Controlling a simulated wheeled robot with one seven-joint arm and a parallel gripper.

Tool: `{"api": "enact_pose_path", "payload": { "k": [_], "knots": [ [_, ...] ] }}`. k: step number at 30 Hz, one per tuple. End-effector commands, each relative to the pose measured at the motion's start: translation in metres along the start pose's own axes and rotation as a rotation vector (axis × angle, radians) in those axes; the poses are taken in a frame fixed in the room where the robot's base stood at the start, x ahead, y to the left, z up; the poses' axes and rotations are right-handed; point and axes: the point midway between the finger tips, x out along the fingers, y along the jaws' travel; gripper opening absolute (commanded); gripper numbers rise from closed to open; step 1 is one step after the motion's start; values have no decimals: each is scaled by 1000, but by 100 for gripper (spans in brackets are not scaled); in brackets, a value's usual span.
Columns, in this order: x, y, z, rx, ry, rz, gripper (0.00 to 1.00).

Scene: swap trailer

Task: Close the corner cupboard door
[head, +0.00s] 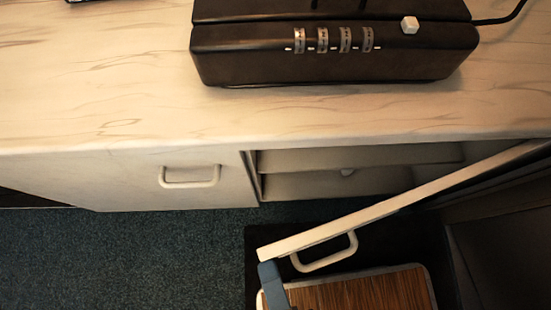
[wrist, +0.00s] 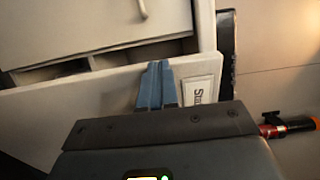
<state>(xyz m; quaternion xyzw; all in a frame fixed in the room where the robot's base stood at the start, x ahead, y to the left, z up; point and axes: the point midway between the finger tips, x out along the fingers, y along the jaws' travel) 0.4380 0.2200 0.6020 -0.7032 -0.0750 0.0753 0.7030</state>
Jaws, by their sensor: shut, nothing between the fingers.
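The corner cupboard door (head: 400,195) stands open in the head view, swung out from the counter front with its free edge toward the lower left. Its pale loop handle (head: 328,252) is on the side facing the bottom of the picture. The cupboard opening (head: 335,185) shows a shelf inside. My gripper (head: 268,272) is at the door's free end; only a blue finger part shows there. In the wrist view, my gripper's blue fingers (wrist: 157,85) are together and empty, overlapping a pale panel (wrist: 85,108) beside a printed label (wrist: 199,100). I cannot tell whether they touch it.
A closed cupboard front with a handle (head: 190,180) is left of the opening. A wood-grain surface (head: 360,292) lies below the door. Blue carpet (head: 130,255) is clear at the left.

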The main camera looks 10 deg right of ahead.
Motion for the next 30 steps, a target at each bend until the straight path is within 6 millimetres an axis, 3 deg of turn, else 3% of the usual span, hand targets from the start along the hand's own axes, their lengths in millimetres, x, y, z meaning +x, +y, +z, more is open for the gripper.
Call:
{"api": "enact_pose_path", "payload": {
  "k": [5,12,16,21,30],
  "knots": [
    [26,-2,1,2,46,-3,0],
    [88,-2,-2,1,109,-4,0],
    [111,-2,-4,1,107,-2,0],
    [124,0,-4,-1,103,0,0],
    [124,0,-4,0,103,0,0]
  ]
}}
